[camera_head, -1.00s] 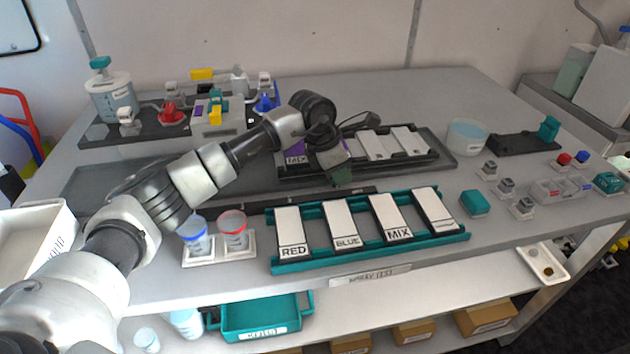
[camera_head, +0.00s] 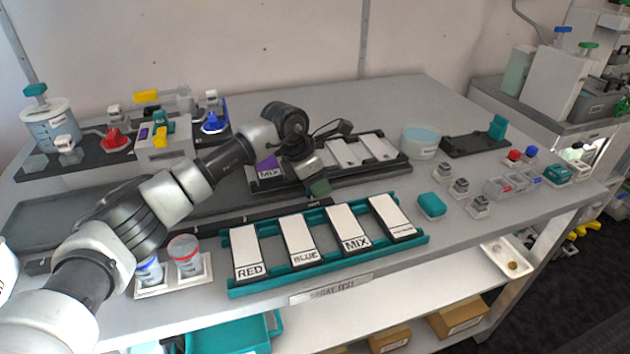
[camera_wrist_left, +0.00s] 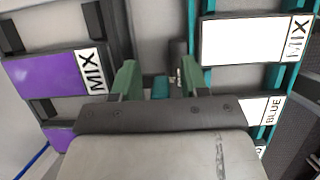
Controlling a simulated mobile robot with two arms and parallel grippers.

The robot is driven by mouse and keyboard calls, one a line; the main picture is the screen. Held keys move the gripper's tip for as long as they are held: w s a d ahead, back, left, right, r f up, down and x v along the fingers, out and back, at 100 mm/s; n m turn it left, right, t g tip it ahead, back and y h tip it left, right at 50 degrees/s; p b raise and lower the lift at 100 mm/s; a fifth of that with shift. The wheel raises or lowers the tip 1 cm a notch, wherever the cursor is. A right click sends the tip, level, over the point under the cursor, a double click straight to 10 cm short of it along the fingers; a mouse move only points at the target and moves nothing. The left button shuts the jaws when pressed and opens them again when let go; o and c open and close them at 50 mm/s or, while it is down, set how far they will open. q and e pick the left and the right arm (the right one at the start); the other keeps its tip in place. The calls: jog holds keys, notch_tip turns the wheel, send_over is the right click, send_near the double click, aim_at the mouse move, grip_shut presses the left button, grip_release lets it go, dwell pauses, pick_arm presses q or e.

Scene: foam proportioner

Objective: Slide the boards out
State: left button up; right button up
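A teal rack (camera_head: 325,262) at the table's front holds boards side by side: RED (camera_head: 247,250), BLUE (camera_head: 297,240), MIX (camera_head: 348,230) and one with unreadable small print (camera_head: 391,216). A black rack (camera_head: 400,165) behind it holds a board labelled MIX with a purple face (camera_head: 267,165) and two pale boards (camera_head: 343,152). My left gripper (camera_head: 318,187) hangs over the gap between the racks. In the left wrist view its green fingers (camera_wrist_left: 160,82) are apart with nothing between them; the purple MIX board (camera_wrist_left: 48,75) and the white MIX board (camera_wrist_left: 245,42) lie on either side. My right gripper is out of view.
Two cups with blue and red rims (camera_head: 185,255) stand on a white holder left of the teal rack. A teal block (camera_head: 432,205) and small grey-white blocks stand on the right. A round tub (camera_head: 420,143) stands at the black rack's right end.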

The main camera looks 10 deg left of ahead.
pick_arm(q)
jog(key=shift+a, duration=0.1)
jog(key=shift+a+r, duration=0.15)
jog(key=shift+r, duration=0.05)
jog(key=b+v, duration=0.1)
jog(key=v, duration=0.9)
jog(key=shift+r, duration=0.15)
jog(key=shift+s, duration=0.1)
